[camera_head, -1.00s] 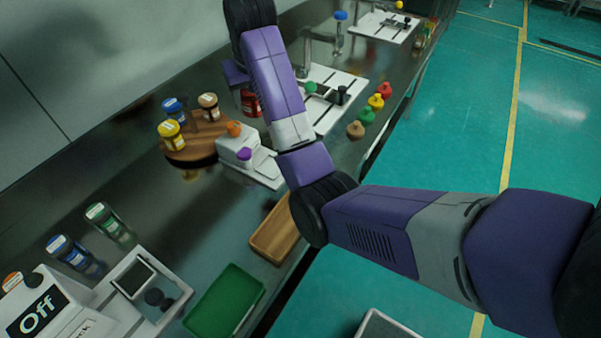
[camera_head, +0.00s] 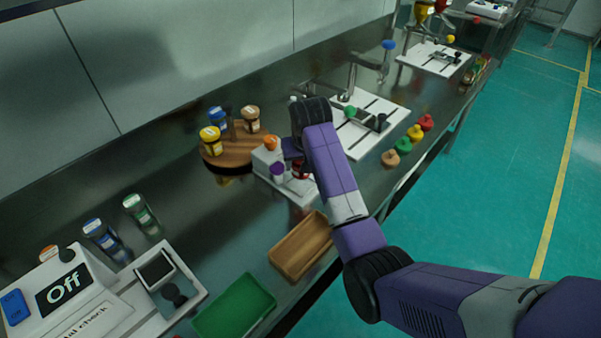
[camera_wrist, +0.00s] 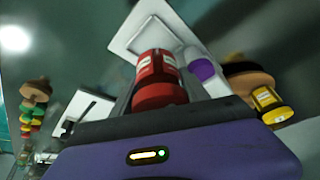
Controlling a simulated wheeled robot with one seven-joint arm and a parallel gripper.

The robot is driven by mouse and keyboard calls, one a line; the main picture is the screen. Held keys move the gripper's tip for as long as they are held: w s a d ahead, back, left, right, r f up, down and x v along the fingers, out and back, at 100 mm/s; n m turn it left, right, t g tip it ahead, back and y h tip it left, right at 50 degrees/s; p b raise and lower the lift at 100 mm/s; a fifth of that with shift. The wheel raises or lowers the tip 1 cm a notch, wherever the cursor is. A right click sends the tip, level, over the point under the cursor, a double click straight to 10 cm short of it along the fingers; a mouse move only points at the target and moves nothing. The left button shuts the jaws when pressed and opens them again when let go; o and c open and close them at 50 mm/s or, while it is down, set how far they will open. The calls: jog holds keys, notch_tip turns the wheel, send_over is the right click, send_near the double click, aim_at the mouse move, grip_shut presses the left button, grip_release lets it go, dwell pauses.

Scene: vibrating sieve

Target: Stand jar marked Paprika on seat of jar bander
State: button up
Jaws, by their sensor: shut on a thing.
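My gripper (camera_head: 297,163) is shut on a red jar (camera_head: 301,169), which also shows between the fingers in the wrist view (camera_wrist: 158,78). The jar's pale label is too small to read. The white jar bander (camera_head: 266,159) has an orange knob (camera_head: 270,143) on top and a purple knob (camera_head: 277,170) at its front. In the head view the jar overlaps the bander's low white plate (camera_head: 303,190), just right of the purple knob. The bander's pale body (camera_wrist: 150,28) lies beyond the jar in the wrist view. I cannot tell whether the jar touches it.
A round wooden stand (camera_head: 234,158) with yellow, blue and brown-capped jars is close on the left. A wooden tray (camera_head: 303,246) and a green tray (camera_head: 235,308) lie nearer. A white slotted board (camera_head: 374,121) and several coloured weights (camera_head: 403,146) are to the right.

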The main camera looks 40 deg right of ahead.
aim_at(300, 173)
jog(key=shift+f, duration=2.25)
jog(key=shift+f, duration=0.1)
jog(key=o, duration=1.4)
jog(key=shift+o, duration=0.2)
jog(key=v, duration=1.2)
jog(key=shift+w, duration=0.15)
